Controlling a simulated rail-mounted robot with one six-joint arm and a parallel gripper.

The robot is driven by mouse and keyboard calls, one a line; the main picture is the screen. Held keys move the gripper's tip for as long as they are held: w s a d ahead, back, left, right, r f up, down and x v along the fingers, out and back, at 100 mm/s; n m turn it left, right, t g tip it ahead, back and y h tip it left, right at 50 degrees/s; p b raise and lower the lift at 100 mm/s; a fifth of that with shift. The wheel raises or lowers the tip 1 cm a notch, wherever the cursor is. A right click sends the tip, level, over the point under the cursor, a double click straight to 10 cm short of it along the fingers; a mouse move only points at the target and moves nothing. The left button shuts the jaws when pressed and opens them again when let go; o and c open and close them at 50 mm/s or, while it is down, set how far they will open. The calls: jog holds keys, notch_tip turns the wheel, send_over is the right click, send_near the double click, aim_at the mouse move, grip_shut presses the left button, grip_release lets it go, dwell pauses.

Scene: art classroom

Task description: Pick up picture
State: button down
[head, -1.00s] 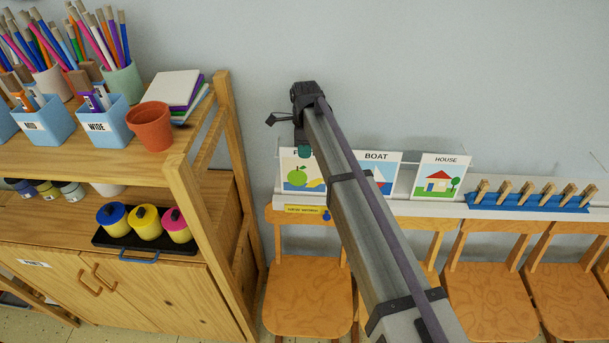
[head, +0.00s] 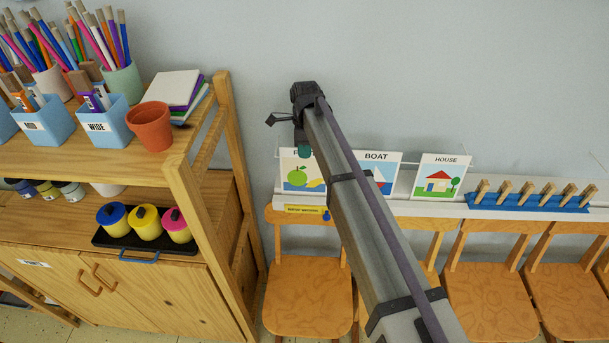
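Three picture cards stand in a row on a white ledge (head: 402,190) along the wall. The left card (head: 298,180) shows a green apple or pear and a yellow shape; its title is mostly hidden by my arm. The middle card (head: 378,158) reads BOAT and is partly covered by my arm. The right card (head: 440,178) reads HOUSE and shows in full. My gripper (head: 304,151) is at the far end of my arm, in front of the top of the left card. Its fingers are too small and hidden to tell whether they are open or touching the card.
A blue rack of wooden clothespins (head: 528,198) sits right on the ledge. Wooden chairs (head: 306,295) line the wall below. A wooden shelf (head: 185,170) on the left holds brush cups, a terracotta pot (head: 150,126) and paint pots. The wall above the cards is clear.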

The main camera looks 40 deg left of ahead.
notch_tip(320, 180, up, 18)
jog(key=p, duration=1.8)
jog(key=s+d, duration=0.6)
jog(key=s, duration=0.3)
jog(key=shift+d, duration=0.1)
